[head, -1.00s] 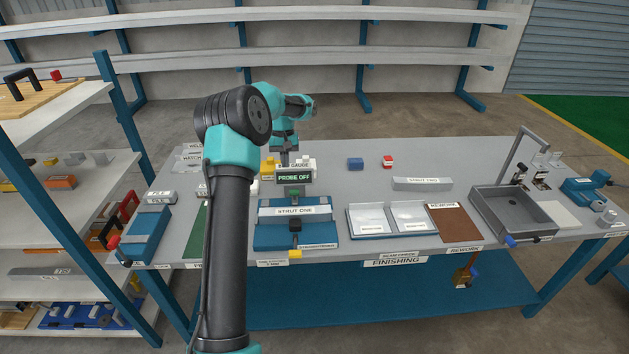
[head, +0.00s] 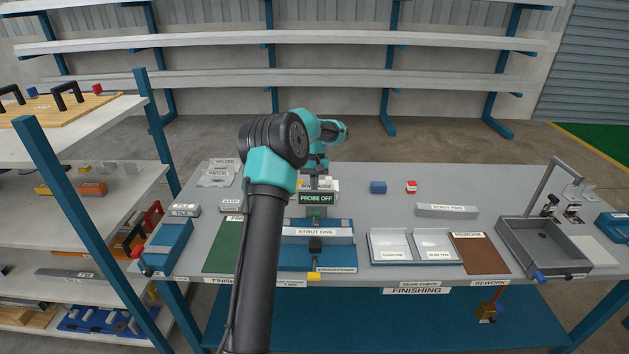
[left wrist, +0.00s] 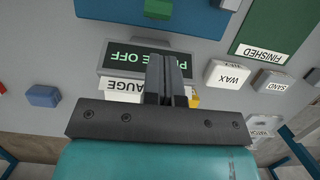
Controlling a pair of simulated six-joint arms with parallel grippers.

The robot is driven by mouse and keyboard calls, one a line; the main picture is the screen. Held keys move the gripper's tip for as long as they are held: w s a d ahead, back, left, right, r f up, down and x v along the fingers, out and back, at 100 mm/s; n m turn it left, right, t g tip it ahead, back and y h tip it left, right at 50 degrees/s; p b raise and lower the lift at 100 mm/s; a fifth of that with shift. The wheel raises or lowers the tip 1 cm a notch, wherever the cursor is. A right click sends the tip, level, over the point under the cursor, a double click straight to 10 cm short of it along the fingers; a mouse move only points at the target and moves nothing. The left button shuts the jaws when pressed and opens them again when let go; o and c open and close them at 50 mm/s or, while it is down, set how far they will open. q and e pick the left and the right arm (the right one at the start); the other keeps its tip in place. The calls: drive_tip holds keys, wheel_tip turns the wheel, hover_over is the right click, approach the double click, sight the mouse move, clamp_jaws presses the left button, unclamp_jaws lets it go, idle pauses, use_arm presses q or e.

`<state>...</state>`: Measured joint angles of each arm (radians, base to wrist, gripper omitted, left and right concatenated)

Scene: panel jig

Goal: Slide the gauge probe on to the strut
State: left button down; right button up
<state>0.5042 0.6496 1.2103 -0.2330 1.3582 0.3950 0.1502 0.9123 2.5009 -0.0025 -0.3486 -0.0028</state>
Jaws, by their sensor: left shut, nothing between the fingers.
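Strut one (head: 317,236), a grey labelled bar, lies across the blue fixture (head: 290,262) at the table's middle. A dark block (head: 315,245) sits at its front side, and a small green block (head: 316,212) is behind it. I cannot tell which piece is the gauge probe. The gauge display (head: 316,198) reads PROBE OFF; it also shows upside down in the left wrist view (left wrist: 120,60). My left gripper (left wrist: 167,65) is shut and empty, its fingers overlapping the display and the white GAUGE block (left wrist: 122,90) in that view. My right gripper is not in view.
A grey basin (head: 505,230) stands at far right. The green mat (head: 220,252) is left of the fixture, partly behind my arm. Bare table shows behind the trays.

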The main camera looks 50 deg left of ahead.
sight(316, 218)
use_arm(q)
drive_tip(key=x, duration=0.6)
drive_tip(key=shift+d+f, duration=0.1)
drive_tip(key=shift+f, duration=0.3)
drive_tip(key=shift+d, duration=0.1)
